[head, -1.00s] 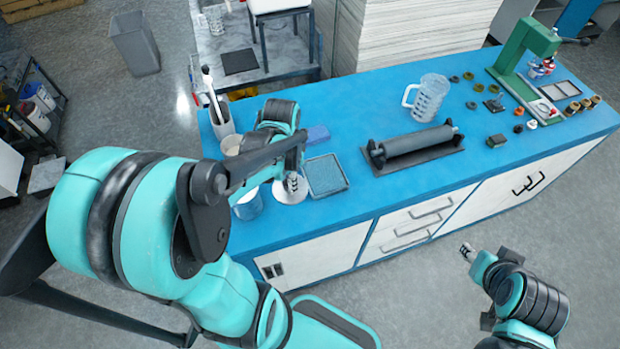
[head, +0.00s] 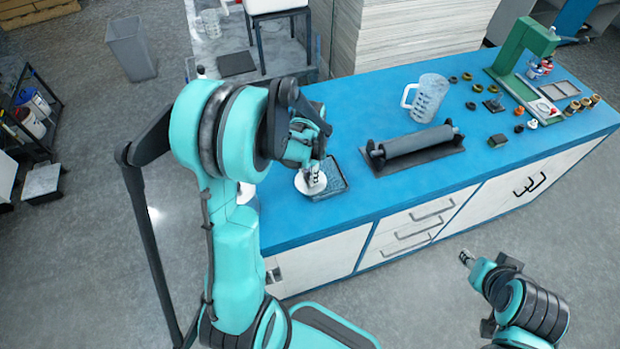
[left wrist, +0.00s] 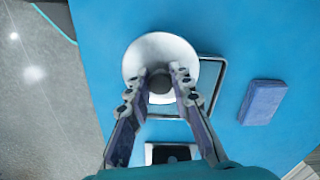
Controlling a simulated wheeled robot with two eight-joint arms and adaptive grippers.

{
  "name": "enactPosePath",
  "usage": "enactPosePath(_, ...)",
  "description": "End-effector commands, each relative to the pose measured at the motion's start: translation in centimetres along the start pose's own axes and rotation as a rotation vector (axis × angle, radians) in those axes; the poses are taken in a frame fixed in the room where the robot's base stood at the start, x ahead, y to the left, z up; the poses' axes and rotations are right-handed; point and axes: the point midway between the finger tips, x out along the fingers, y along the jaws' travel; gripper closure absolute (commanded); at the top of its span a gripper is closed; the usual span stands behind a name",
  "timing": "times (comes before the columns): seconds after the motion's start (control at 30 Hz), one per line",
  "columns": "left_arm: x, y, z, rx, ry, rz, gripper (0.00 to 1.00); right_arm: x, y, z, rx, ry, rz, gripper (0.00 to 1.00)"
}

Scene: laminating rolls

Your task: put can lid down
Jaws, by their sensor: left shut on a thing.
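The can lid is a white disc (head: 309,184) with a knob at its centre. It also shows in the left wrist view (left wrist: 160,48), overlapping the left part of a shallow tray (left wrist: 212,72). My left gripper (head: 316,177) is shut on the lid's knob, with both fingertips (left wrist: 162,82) against it in the left wrist view. I cannot tell whether the lid touches the tray or hangs just above it. My right gripper (head: 466,257) is off the table's front side, over the floor; its jaws are too small to judge.
On the blue table (head: 290,228) are a roller on a dark base (head: 415,148), a clear jug (head: 427,98) and a green press (head: 522,62). A blue block (left wrist: 262,102) lies right of the tray in the left wrist view. Open table lies in front of the tray.

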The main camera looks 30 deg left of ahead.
Motion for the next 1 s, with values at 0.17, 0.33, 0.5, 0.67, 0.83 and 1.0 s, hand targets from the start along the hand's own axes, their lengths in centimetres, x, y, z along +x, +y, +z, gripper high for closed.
enactPosePath(0.17,1.5,0.0,0.0,0.0,0.0,0.0,1.0,0.4,0.0,0.3,0.0,0.0,0.0,0.6)
enactPosePath(0.33,1.4,0.0,0.0,0.0,0.0,0.0,1.0,0.4,0.0,0.3,0.0,0.0,0.0,0.6)
enactPosePath(0.5,2.0,0.0,0.0,0.0,0.0,0.0,1.0,0.9,0.0,0.6,0.0,0.0,0.0,0.6)
enactPosePath(0.67,2.0,0.0,0.0,0.0,0.0,0.0,0.58,0.9,0.0,0.6,0.0,0.0,0.0,0.6)
enactPosePath(0.83,2.0,0.0,0.0,0.0,0.0,0.0,0.58,0.9,0.0,0.6,0.0,0.0,0.0,0.6)
enactPosePath(1.0,1.7,0.0,0.0,0.0,0.0,0.0,0.58,0.6,0.0,0.5,0.0,0.0,0.0,0.6)
